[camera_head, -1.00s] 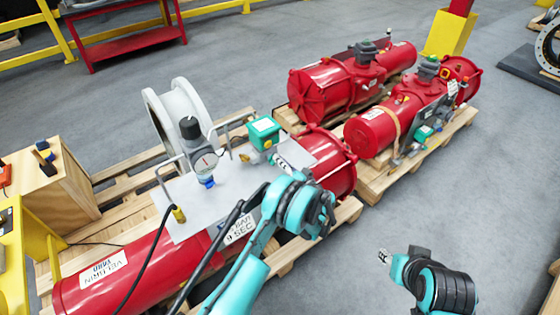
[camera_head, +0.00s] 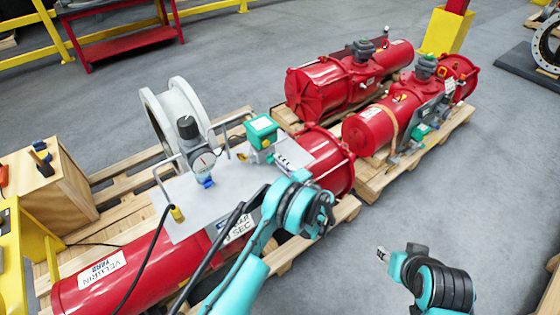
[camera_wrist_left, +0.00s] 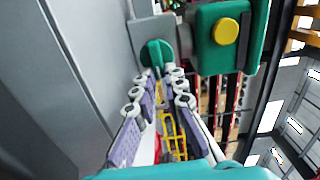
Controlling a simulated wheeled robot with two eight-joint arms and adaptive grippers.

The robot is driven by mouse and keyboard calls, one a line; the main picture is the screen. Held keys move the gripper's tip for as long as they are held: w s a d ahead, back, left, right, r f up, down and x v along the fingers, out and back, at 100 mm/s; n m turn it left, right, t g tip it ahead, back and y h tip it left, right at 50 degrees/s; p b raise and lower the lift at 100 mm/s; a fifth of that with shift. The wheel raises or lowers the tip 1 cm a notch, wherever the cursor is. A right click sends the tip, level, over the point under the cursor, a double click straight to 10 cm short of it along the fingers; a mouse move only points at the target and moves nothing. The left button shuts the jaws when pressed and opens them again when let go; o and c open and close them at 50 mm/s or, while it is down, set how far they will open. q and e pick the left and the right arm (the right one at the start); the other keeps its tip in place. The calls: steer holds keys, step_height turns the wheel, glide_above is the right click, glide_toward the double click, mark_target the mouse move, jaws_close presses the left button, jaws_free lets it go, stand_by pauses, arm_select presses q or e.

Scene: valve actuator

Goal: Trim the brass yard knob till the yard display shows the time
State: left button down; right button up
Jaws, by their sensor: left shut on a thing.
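The green box there (camera_wrist_left: 222,38) has a yellow button (camera_wrist_left: 223,32). The fingertips partly cover the contact. A small brass-coloured part (camera_head: 243,157) shows left of the box in the head view. A round dial (camera_head: 203,161) stands on the plate; its reading is too small to tell. My right arm is at lower right; its fingertips (camera_head: 381,254) show small.
The plate (camera_head: 190,215) sits over a red cylinder (camera_head: 150,262) on a pallet. A looped black cable (camera_head: 140,270) and a white flanged spool (camera_head: 180,105) are near. Two more red actuators (camera_head: 345,80) stand behind. The floor at right (camera_head: 500,190) is clear.

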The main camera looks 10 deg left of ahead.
arm_select(q)
steer(key=shift+m, duration=0.4)
steer(key=c, duration=1.6)
jaws_free()
steer(key=shift+f, duration=0.1)
